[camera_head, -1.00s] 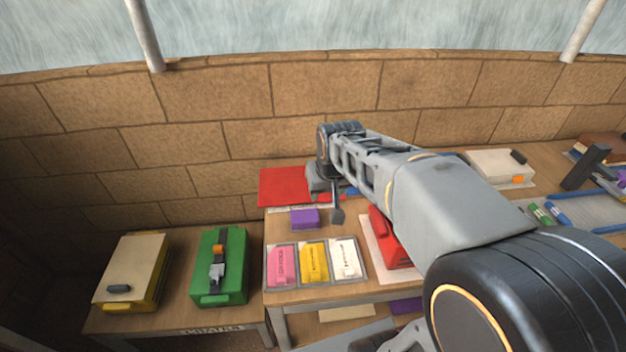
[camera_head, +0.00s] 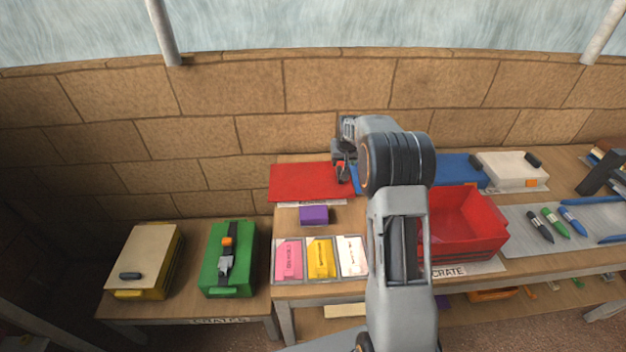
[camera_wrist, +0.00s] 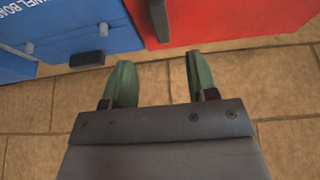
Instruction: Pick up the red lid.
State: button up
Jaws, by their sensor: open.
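The red lid (camera_head: 305,183) is a flat red panel at the back of the middle table, near the stone wall. In the wrist view the lid (camera_wrist: 230,20) shows at the top, with a dark handle (camera_wrist: 158,20) near its edge. My gripper (camera_head: 343,172) is at the lid's right end in the head view and hides part of it. In the wrist view my gripper (camera_wrist: 160,80) is open and empty. The handle lies ahead of the gap between the fingers. I cannot tell the height between the fingers and the lid.
A blue panel (camera_wrist: 75,25) with a dark handle lies beside the lid. An open red crate (camera_head: 465,228) stands right of my arm. A purple block (camera_head: 314,215) and pink, yellow and white pieces in a tray (camera_head: 304,260) are in front. The stone wall (camera_head: 235,130) is close behind.

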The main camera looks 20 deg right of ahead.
aim_at(340, 172)
jog(key=shift+p+x, duration=0.65)
jog(key=shift+x, duration=3.2)
jog(key=shift+a, duration=0.1)
jog(key=shift+c, duration=0.3)
grip_shut()
